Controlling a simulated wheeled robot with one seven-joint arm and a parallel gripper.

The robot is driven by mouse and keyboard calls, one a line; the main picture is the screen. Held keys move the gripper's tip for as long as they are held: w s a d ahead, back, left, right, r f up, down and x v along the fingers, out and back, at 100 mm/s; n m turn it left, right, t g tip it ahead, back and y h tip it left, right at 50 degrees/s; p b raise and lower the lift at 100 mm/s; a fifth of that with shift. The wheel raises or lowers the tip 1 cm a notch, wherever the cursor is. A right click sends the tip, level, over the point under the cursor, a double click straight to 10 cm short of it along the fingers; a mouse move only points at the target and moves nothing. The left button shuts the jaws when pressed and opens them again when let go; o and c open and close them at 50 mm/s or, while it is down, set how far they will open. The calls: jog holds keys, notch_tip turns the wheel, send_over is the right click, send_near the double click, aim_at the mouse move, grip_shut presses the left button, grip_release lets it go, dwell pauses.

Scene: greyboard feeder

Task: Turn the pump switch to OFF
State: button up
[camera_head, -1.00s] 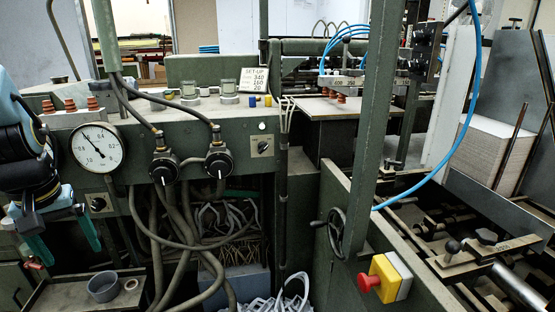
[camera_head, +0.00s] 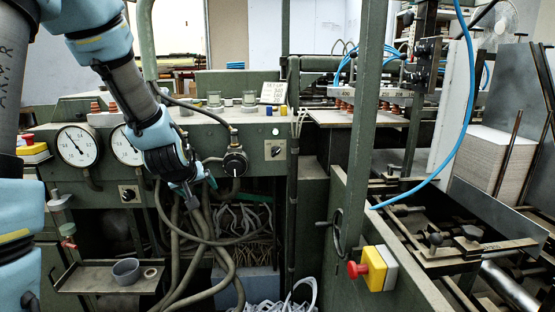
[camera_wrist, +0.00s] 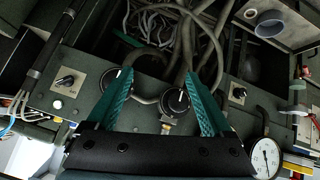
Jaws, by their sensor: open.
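Two small rotary switches are on the green panel; I cannot read which is the pump switch. One switch (camera_head: 274,150) is right of the cable connectors and also shows at left in the wrist view (camera_wrist: 67,81). The other switch (camera_head: 129,194) is below the gauges and shows at right in the wrist view (camera_wrist: 238,93). Their labels and settings are too small to read. In the head view my gripper (camera_head: 196,194) is between the two switches, apart from both.
Pressure gauges (camera_head: 77,146) are at left. A tray (camera_head: 95,278) with a grey cup (camera_head: 126,271) juts out below. A red emergency button (camera_head: 357,270) stands on the green frame at right.

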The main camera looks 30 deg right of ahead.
jog(key=w+d+n+t+h+b, duration=0.1)
jog(key=w+d+t+h+b, duration=0.15)
jog(key=d, duration=1.25)
jog(key=n+t, duration=0.5)
jog(key=t, duration=0.1)
send_near(276, 153)
jog(key=shift+h, duration=0.25)
jog(key=p+x, duration=0.3)
jog(key=x, duration=0.5)
jog(key=shift+w+a, duration=0.1)
jog(key=shift+a, duration=0.05)
jog(key=shift+c, duration=0.2)
grip_shut()
